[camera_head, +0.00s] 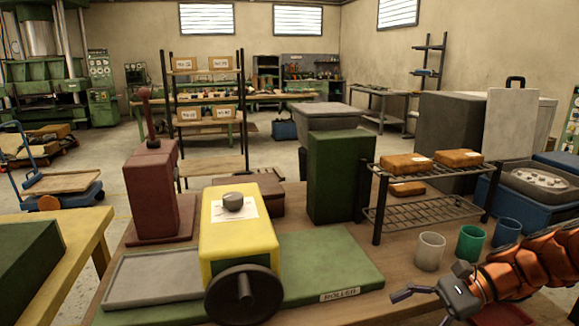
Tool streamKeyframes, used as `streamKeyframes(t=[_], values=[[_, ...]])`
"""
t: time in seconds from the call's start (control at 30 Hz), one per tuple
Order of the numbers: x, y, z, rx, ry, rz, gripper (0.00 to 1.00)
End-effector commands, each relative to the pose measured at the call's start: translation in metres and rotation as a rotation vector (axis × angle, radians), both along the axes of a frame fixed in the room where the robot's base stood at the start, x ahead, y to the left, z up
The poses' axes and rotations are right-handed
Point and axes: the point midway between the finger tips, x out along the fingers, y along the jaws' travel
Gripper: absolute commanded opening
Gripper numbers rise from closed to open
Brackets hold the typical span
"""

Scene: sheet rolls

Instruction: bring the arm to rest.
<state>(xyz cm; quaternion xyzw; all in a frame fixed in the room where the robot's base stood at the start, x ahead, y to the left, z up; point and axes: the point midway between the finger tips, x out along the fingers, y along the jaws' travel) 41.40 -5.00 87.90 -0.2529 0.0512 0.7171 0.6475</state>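My arm (518,272), orange and segmented, reaches in from the right edge over the front right of the workbench (405,305). My gripper (418,297) is at its end, dark grey, pointing left near the bench's front. The gripper is in front of the white cup (430,252) and right of the green roller base (335,265).
A green cup (471,244) and a blue cup (508,232) stand close behind my arm. A wire rack (420,212) with orange-brown packs is behind them. The yellow roller machine (238,235) with a black handwheel (243,293) stands left. A reddish tray (500,314) lies below my arm.

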Motion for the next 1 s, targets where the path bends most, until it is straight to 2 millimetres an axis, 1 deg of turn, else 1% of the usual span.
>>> streamKeyframes(t=[0.03,0.1,0.2,0.27,0.4,0.47,0.53,0.67,0.8,0.9,1.0], values=[[-0.01,0.017,-0.001,-0.036,-0.016,0.056,0.77],[-0.025,0.035,-0.003,-0.092,-0.044,0.131,0.77],[-0.047,0.056,-0.009,-0.169,-0.082,0.235,0.77],[-0.06,0.066,-0.013,-0.217,-0.109,0.298,0.77],[-0.094,0.084,-0.023,-0.319,-0.169,0.45,0.77],[-0.107,0.088,-0.027,-0.365,-0.201,0.513,0.77],[-0.124,0.092,-0.033,-0.414,-0.232,0.59,0.77],[-0.152,0.092,-0.042,-0.506,-0.297,0.728,0.77],[-0.181,0.085,-0.052,-0.596,-0.366,0.877,0.77],[-0.197,0.078,-0.057,-0.654,-0.41,0.969,0.77],[-0.208,0.07,-0.061,-0.695,-0.447,1.044,0.77]])
